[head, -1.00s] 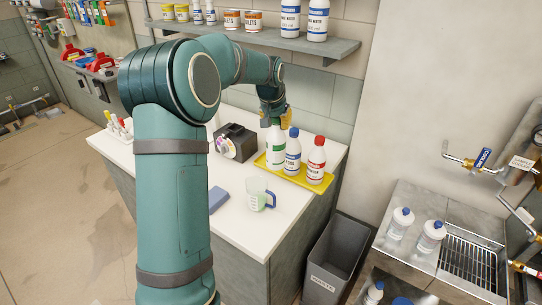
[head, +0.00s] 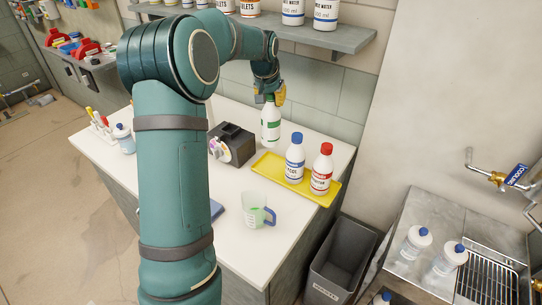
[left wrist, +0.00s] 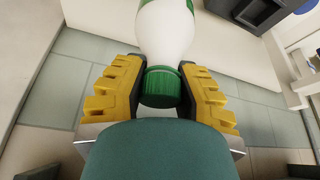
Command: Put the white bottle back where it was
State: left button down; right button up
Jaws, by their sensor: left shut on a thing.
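My left gripper (head: 269,97) is shut on the white bottle with the green label (head: 271,122). In the left wrist view, the yellow-padded fingers (left wrist: 160,92) close on both sides of the green cap, with the white body (left wrist: 165,35) beyond. My right gripper is not in view.
A blue-capped bottle (head: 294,160) and a red-capped bottle (head: 321,170) stand on the tray. A black device (head: 232,146) stands left of it, and a measuring jug (head: 257,212) in front. A wall shelf (head: 345,38) with containers is above. A grey bin (head: 342,262) stands beside the counter.

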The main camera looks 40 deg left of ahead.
aim_at(272, 124)
pick_arm(q)
notch_tip(272, 124, down, 10)
jog(key=shift+r+b, duration=0.15)
jog(key=shift+b, duration=0.3)
jog(key=shift+f, duration=0.2)
jog(key=c, duration=0.8)
grip_release()
jog(key=shift+r, duration=0.1)
jog(key=shift+r, duration=0.25)
jog(key=v, duration=1.1)
jog(key=shift+s+d+r+p, duration=0.1)
jog(key=shift+s+r+p, duration=0.05)
jog(key=shift+r+p, duration=0.2)
